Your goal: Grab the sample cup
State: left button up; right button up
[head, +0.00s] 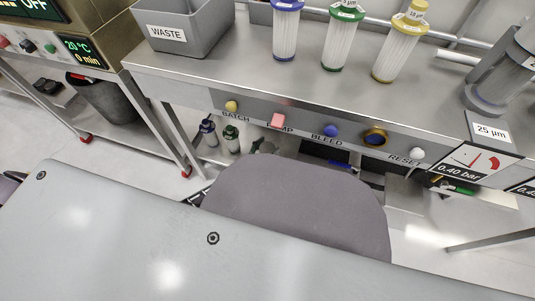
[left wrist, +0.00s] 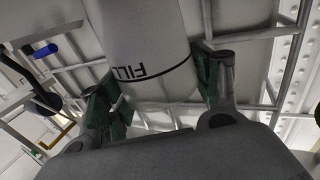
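The white sample cup (left wrist: 140,45), with a dark line and the word FILL upside down, shows at the top middle of the left wrist view. Its upper part is cut off by the frame edge. My left gripper (left wrist: 160,90) has a green-padded finger on each side of the cup, and both pads appear to touch its wall. No surface shows directly under the cup. I cannot make out the cup or either gripper in the head view. My right gripper is in neither view.
A steel bench (head: 230,65) crosses the head view. It carries a grey WASTE bin (head: 180,28), blue (head: 285,30), green (head: 342,38) and yellow-capped filter cartridges (head: 400,45), and a clear housing (head: 495,75) at right. Labelled buttons (head: 331,131) and a gauge (head: 475,160) line its front.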

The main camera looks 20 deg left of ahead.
pick_arm(q)
jog(key=shift+c, duration=0.7)
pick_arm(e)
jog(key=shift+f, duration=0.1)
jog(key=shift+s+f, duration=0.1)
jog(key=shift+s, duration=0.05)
pick_arm(q)
jog(key=shift+r, duration=0.15)
notch_tip(320, 180, up, 10)
jog(key=p, duration=0.5)
jog(key=shift+p, duration=0.4)
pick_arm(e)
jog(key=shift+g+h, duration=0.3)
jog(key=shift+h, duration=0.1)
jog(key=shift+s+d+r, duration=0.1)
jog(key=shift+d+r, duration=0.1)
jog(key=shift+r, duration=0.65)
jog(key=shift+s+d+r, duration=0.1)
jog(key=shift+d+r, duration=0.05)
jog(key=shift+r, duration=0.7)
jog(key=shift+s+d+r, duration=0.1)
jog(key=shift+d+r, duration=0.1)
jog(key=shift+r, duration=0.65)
